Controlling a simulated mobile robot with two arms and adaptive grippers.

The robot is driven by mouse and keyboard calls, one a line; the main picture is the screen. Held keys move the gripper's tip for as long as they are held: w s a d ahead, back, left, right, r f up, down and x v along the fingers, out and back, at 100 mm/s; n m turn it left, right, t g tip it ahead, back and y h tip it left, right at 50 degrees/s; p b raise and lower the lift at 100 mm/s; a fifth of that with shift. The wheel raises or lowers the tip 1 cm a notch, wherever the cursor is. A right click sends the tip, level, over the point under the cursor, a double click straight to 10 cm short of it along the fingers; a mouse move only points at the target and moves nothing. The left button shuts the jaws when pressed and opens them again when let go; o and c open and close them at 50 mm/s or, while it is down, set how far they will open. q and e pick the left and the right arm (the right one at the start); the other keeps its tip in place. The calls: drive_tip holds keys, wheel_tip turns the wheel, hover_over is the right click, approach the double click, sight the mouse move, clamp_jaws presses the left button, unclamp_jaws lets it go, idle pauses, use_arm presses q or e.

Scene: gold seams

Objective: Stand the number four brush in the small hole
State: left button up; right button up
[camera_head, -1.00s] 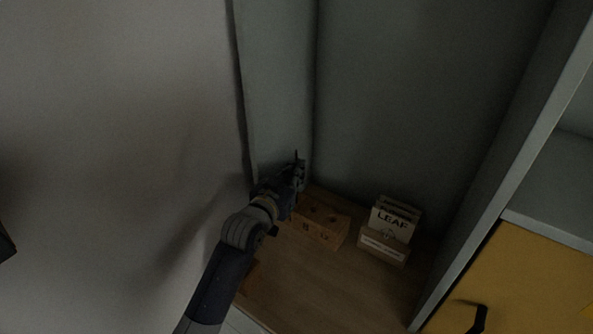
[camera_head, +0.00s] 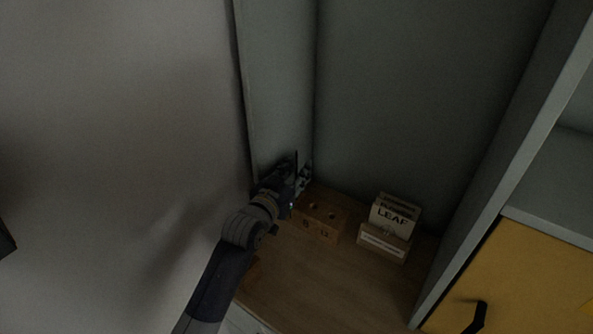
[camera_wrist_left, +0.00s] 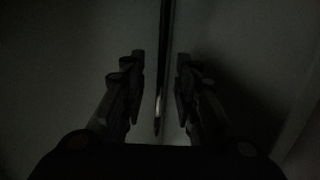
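The wooden block (camera_head: 326,229) stands on the wooden surface; two round holes show in its top, with dark marks, seemingly 8 and 12, on its front. Its left end, where a small hole could be, is hidden by my left gripper. My left gripper (camera_head: 303,178) is at the block's left back end, in the corner. In the left wrist view its fingers (camera_wrist_left: 160,82) are apart. A thin dark brush (camera_wrist_left: 159,98) with a paler band shows between them, with gaps on both sides. I cannot read its number or tell whether it stands in a hole. My right gripper is not seen.
A pale holder marked LEAF (camera_head: 384,242) stands right of the block. Grey walls (camera_head: 400,100) close in behind and at the left. A yellow cabinet door (camera_head: 530,285) with a black handle is at the right.

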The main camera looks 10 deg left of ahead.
use_arm(q)
drive_tip(key=v, duration=1.2)
idle(0.9)
